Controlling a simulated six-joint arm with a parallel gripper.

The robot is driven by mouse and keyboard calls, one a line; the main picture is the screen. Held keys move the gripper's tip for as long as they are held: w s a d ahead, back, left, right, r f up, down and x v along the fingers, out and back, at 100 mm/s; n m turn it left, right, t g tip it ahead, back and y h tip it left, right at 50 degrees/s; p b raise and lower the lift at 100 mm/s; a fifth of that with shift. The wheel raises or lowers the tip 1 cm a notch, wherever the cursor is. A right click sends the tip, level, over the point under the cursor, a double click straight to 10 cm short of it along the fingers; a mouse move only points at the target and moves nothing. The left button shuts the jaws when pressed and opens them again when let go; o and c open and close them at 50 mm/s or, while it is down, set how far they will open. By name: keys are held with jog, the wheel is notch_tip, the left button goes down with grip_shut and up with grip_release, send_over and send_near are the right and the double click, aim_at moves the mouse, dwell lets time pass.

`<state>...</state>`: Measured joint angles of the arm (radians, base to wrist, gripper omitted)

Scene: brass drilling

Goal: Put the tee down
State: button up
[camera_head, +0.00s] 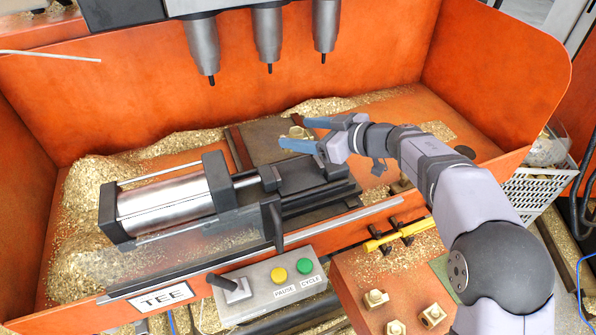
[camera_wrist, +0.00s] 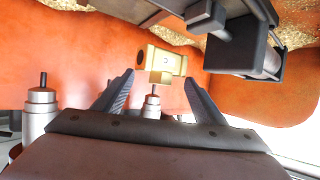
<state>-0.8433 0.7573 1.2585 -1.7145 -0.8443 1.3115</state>
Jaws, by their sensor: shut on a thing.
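A brass tee (camera_wrist: 162,62) is held between the fingertips of my gripper (camera_wrist: 160,78) in the wrist view, with one stub facing the camera. In the head view my gripper (camera_head: 298,135) is over the drilling bay, and the tee (camera_head: 296,132) shows small and partly hidden between the bluish fingers. The fingers are just behind the dark clamp (camera_head: 300,172) at the end of the silver cylinder (camera_head: 165,200). I cannot tell whether the tee touches anything below it.
Several drill spindles (camera_head: 268,35) hang above the bay. Brass chips (camera_head: 90,190) lie heaped around it. A white basket (camera_head: 540,190) stands at right.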

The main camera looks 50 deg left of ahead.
jog(key=shift+f+p, duration=0.7)
jog(key=shift+f, duration=4.1)
jog(key=shift+f, duration=0.15)
jog(key=o, duration=1.7)
jog(key=shift+d+f, duration=0.1)
jog(key=shift+c, duration=0.2)
jog(key=b+v, duration=0.3)
jog(key=v, duration=0.9)
